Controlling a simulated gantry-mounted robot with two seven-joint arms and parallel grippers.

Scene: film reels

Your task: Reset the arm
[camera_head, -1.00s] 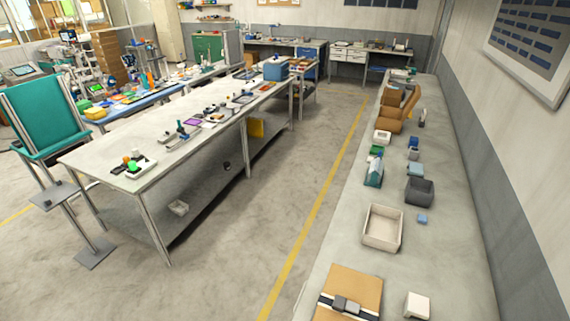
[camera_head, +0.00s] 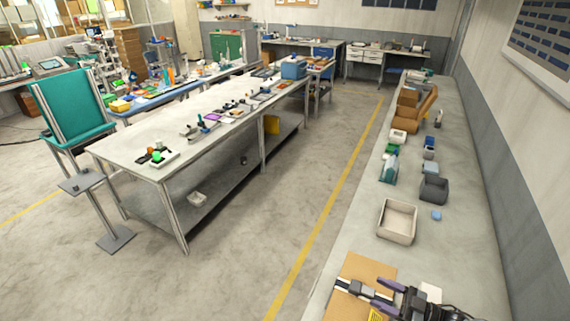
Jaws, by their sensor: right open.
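My right gripper (camera_head: 376,293) comes in at the bottom right of the head view, above the near end of the right-hand bench. It is open, with its fingers pointing left over a brown board (camera_head: 358,274) that has a dark strip and grey blocks. I cannot tell whether the fingers touch the grey block. A white block (camera_head: 431,291) is partly hidden behind the gripper. My left gripper is not in view. No film reel can be made out clearly.
The right-hand bench (camera_head: 345,232) also bears a beige tray (camera_head: 397,221), a dark grey bin (camera_head: 433,189), a small blue block (camera_head: 436,215) and brown boxes (camera_head: 407,97). A long table (camera_head: 140,145) stands to the left, across a clear floor aisle with a yellow line.

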